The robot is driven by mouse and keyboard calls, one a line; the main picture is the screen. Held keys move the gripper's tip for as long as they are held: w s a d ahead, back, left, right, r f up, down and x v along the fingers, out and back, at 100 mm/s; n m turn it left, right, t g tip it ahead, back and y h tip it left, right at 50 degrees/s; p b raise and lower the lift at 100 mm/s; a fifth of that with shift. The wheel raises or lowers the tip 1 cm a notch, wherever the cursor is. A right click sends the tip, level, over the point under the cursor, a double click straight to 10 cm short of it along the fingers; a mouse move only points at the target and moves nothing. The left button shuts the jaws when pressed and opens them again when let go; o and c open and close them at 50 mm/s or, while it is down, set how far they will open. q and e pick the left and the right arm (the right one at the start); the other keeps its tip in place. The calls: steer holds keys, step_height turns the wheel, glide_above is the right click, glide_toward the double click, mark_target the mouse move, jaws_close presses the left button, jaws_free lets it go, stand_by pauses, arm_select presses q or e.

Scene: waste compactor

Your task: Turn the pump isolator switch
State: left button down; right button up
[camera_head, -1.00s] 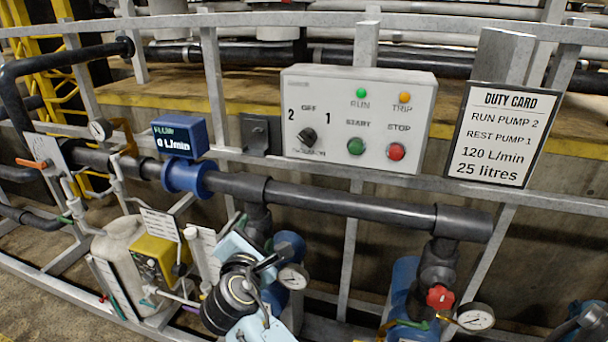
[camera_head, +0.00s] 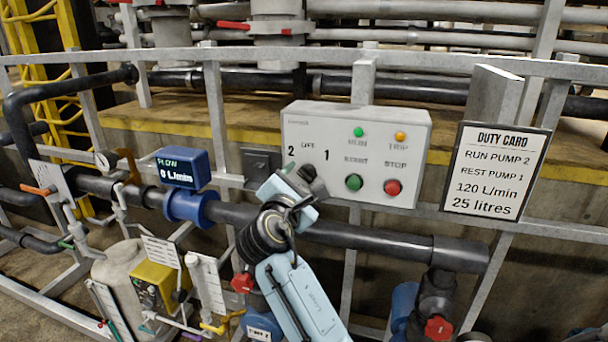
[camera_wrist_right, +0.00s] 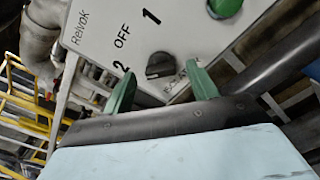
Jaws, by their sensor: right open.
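The pump isolator switch is a black rotary knob (camera_head: 308,173) on the light grey control panel (camera_head: 352,190), below the marks 2, OFF and 1. The right wrist view shows the knob (camera_wrist_right: 160,65) in front of my right gripper, roughly between its two green fingers and just beyond their tips. My right gripper (camera_head: 297,172) is open and partly covers the knob's left and lower side in the head view. I cannot tell whether a finger touches it. The knob's exact pointing is hard to read. My left gripper is not in view.
Green start (camera_head: 354,182) and red stop (camera_head: 393,187) buttons sit right of the switch. A blue flow display (camera_head: 181,168) is at the left. A dark pipe (camera_head: 380,236) runs below the panel. The duty card (camera_head: 496,172) on the right reads RUN PUMP 2, REST PUMP 1.

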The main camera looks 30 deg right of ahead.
steer(key=shift+x, duration=0.95)
steer(key=c, duration=1)
